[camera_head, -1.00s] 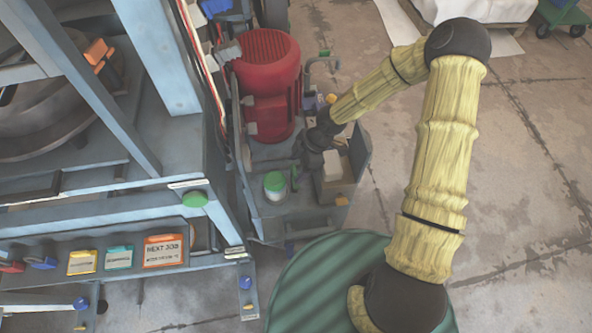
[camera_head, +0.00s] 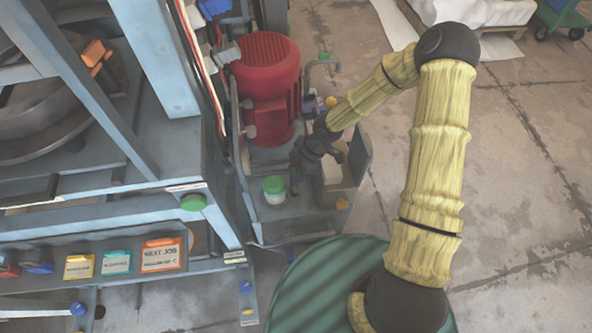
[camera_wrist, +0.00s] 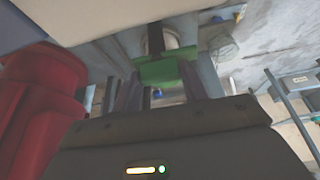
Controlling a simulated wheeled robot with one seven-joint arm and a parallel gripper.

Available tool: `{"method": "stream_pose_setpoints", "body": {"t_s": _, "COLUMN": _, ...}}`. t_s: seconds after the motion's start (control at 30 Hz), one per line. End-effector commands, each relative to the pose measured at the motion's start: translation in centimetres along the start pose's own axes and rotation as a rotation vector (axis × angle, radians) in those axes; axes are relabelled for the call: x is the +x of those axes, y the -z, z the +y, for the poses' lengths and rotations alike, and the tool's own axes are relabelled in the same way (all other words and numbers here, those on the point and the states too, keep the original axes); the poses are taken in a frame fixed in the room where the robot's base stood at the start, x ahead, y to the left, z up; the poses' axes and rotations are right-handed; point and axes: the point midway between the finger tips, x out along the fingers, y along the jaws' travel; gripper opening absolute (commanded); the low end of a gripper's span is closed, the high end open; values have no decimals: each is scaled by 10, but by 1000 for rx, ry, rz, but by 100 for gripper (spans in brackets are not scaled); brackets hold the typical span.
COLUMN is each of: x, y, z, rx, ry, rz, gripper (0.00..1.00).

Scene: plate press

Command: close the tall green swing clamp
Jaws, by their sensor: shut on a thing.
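The green handle (camera_wrist: 160,69) of a clamp sits between my two fingers in the wrist view, with a dark upright bar behind it. My gripper (camera_wrist: 158,92) is shut on this handle. In the head view, my dark gripper (camera_head: 297,171) reaches down over the grey side shelf, and a small strip of green shows at its lower left. My gripper and wrist hide most of the clamp there, so its arm angle cannot be told.
A red motor (camera_head: 266,85) stands behind and left of my gripper. A jar with a green lid (camera_head: 274,185) stands close on the left. A beige box (camera_head: 338,181) is close on the right. The blue-grey press frame (camera_head: 170,120) fills the left. Open floor lies right.

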Motion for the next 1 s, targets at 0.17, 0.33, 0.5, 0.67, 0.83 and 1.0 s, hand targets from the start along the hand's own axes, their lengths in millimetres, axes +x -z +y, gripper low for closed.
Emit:
{"method": "stream_pose_setpoints", "body": {"t_s": 0.17, "x": 1, "y": -1, "z": -1, "rx": 48, "ry": -20, "rz": -4, "gripper": 21}}
{"method": "stream_pose_setpoints", "body": {"t_s": 0.33, "x": 2, "y": -2, "z": -1, "rx": 133, "ry": -57, "rz": -5, "gripper": 21}}
{"method": "stream_pose_setpoints", "body": {"t_s": 0.5, "x": 3, "y": -1, "z": -2, "rx": 253, "ry": -108, "rz": -5, "gripper": 21}}
{"method": "stream_pose_setpoints", "body": {"t_s": 0.67, "x": 3, "y": -1, "z": -2, "rx": 390, "ry": -165, "rz": -4, "gripper": 21}}
{"method": "stream_pose_setpoints", "body": {"t_s": 0.83, "x": 3, "y": -1, "z": -3, "rx": 540, "ry": -227, "rz": -3, "gripper": 21}}
{"method": "stream_pose_setpoints", "body": {"t_s": 1.0, "x": 3, "y": 1, "z": -4, "rx": 690, "ry": -290, "rz": -1, "gripper": 21}}
